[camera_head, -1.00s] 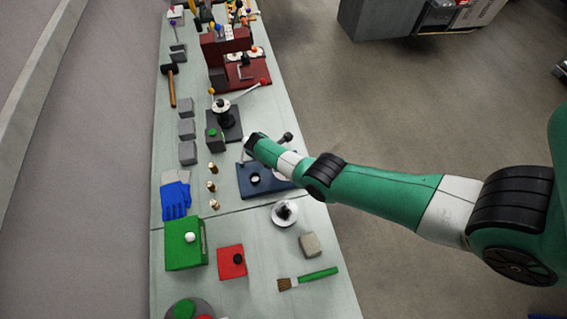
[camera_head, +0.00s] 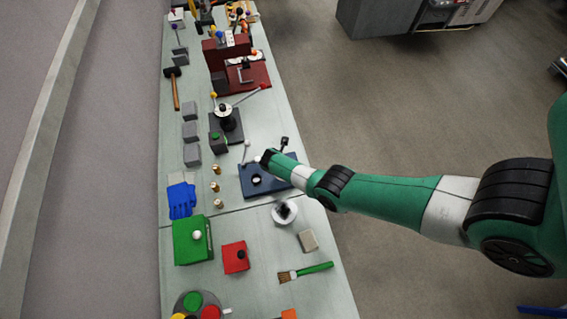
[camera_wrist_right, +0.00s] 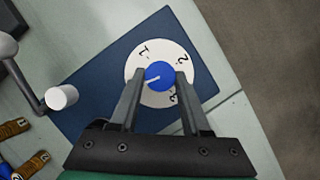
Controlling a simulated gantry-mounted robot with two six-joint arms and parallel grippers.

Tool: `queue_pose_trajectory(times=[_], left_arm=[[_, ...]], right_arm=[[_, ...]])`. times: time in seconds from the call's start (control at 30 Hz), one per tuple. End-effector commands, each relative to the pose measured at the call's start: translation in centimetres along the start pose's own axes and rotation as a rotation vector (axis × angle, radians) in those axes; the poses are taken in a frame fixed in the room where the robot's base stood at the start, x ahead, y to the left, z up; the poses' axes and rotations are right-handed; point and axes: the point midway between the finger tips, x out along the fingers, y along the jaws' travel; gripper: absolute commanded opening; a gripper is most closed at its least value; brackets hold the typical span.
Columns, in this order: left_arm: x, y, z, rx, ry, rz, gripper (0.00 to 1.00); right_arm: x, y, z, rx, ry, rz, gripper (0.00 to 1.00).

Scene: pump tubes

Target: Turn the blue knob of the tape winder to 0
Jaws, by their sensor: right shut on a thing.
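The tape winder is a dark blue plate (camera_head: 250,188) on the bench in the head view. My right wrist covers part of it there. In the right wrist view its plate (camera_wrist_right: 95,105) carries a white dial (camera_wrist_right: 146,60) with black numbers; 1 is at upper left and 2 at upper right, and another is partly hidden at lower right. The blue knob (camera_wrist_right: 159,73) sits at the dial's centre, its white line pointing left and slightly down. My right gripper (camera_wrist_right: 159,79) is shut on the knob, one finger on each side. No left gripper shows.
A grey crank with a white handle (camera_wrist_right: 62,97) is left of the plate in the wrist view. In the head view, a dark stand (camera_head: 228,124), small brass pieces (camera_head: 216,185) and a white round part (camera_head: 284,213) are nearby.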

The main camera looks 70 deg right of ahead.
Motion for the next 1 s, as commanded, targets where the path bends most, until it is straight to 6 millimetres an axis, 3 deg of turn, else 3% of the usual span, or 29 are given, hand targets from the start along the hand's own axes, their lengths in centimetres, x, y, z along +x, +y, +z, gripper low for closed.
queue_pose_trajectory(times=[0.27,0.4,0.43,0.6,0.87,1.0], left_arm=[[0.1,0.0,-0.1,0.000,-0.001,0.000,0.64],[1.3,0.0,-1.2,0.000,-0.001,0.000,0.64],[0.9,0.0,-0.8,0.000,0.000,0.000,0.64],[0.8,0.0,-0.7,0.000,-0.001,0.000,0.64],[0.8,0.0,-0.7,0.000,-0.001,0.000,0.64],[1.7,0.0,-1.5,0.000,-0.001,0.000,0.64]], right_arm=[[-0.1,0.0,0.0,-0.012,0.000,0.003,0.00],[-0.5,-0.3,0.2,-0.125,0.001,0.048,0.00],[0.0,-0.1,0.0,-0.119,0.000,0.047,0.52],[0.0,-0.1,0.0,-0.116,0.000,0.046,0.82],[0.0,-0.1,0.0,-0.114,0.000,0.046,0.82],[-1.4,0.0,0.2,-0.114,-0.001,0.048,0.82]])
